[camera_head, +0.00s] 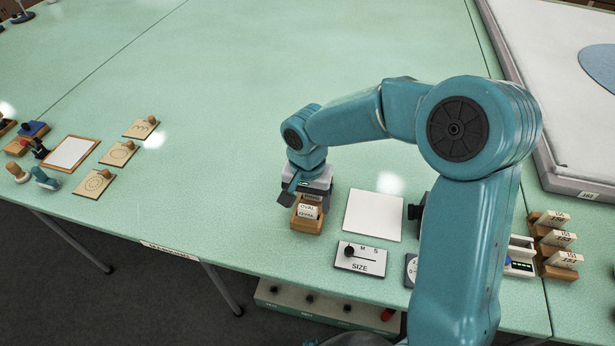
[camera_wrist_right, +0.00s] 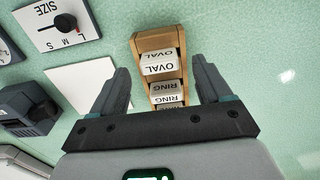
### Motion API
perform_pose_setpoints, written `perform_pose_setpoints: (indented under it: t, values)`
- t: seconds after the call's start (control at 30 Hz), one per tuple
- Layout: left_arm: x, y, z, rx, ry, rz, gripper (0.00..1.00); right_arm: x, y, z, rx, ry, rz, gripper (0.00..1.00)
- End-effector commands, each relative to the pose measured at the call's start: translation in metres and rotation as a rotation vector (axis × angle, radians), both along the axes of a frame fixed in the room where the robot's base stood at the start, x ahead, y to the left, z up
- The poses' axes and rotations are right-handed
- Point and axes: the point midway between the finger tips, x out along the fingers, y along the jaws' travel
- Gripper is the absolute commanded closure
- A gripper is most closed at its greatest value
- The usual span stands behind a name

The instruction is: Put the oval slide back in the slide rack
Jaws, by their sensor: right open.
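The wooden slide rack (camera_head: 307,227) stands on the green table under my right gripper. In the right wrist view, the white oval slide (camera_wrist_right: 161,66) sits in the rack (camera_wrist_right: 158,40), in the slot marked OVAL. A white ring slide (camera_wrist_right: 166,99) sits in the slot nearer the gripper. My right gripper (camera_wrist_right: 163,76) is open, with a finger on each side of the rack and visible gaps between. Nothing is held between the fingers. The gripper's body hides the rack's near end. My left gripper is not in view.
Wooden holders with white cards (camera_head: 556,238) stand farther right. Patterned wooden tiles (camera_head: 118,153) lie at left. The table behind the rack is clear.

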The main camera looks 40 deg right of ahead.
Motion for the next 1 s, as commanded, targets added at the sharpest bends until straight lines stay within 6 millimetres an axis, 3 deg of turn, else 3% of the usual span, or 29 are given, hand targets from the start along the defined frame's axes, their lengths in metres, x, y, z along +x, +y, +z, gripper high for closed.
perform_pose_setpoints:
  t: [0.3, 0.5, 0.7, 1.0]
  values:
    - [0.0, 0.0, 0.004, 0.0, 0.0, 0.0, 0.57, 0.001, 0.001, 0.083, 0.001, -0.007, -0.001, 0.22]
    - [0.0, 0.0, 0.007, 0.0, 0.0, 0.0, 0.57, 0.001, 0.0, 0.126, 0.001, -0.004, 0.0, 0.22]
    - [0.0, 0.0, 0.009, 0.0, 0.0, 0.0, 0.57, 0.0, 0.0, 0.148, 0.002, -0.002, 0.0, 0.22]
    - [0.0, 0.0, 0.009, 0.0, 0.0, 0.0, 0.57, 0.0, 0.0, 0.15, 0.001, 0.0, 0.0, 0.22]
